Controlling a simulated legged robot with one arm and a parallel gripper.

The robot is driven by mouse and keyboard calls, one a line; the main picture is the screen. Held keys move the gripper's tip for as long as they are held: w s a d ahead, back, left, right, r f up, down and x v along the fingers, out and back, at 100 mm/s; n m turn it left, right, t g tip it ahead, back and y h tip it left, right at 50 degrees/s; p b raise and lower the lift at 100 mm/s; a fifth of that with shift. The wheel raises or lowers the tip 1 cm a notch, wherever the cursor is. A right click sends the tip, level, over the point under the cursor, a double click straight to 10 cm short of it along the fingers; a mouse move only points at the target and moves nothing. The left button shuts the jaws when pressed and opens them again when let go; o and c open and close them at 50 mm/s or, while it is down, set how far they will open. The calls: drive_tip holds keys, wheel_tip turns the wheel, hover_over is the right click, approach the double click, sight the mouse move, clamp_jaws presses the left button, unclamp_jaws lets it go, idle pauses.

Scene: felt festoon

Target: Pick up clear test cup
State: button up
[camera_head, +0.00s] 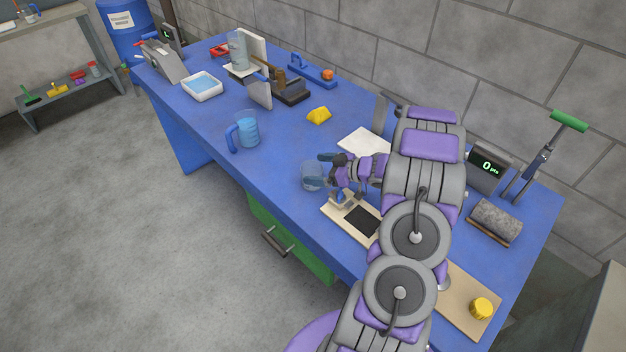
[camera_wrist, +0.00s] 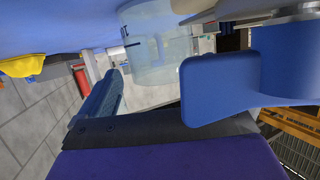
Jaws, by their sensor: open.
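The clear test cup (camera_head: 308,177) stands on the blue table near its front edge, in front of my gripper (camera_head: 319,169). In the wrist view the clear cup (camera_wrist: 160,45) shows as a see-through cylinder with a dark mark, at the top middle. My gripper (camera_wrist: 150,88) is open, with one blue finger at the left and a broader one at the right. The cup lies at or between the fingertips. I cannot tell whether they touch it. In the head view the fingers partly cover the cup.
A clear jug with a blue handle (camera_head: 248,130) stands to the left on the table (camera_head: 290,140). A yellow block (camera_head: 319,115) and a white pad (camera_head: 364,143) lie behind. A beige board with a dark panel (camera_head: 361,220) lies close at the front right.

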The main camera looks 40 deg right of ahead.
drive_tip(key=shift+a, duration=0.25)
drive_tip(key=c, duration=0.5)
drive_tip(key=shift+d, duration=0.1)
drive_tip(key=c, duration=1)
drive_tip(key=shift+o, duration=0.2)
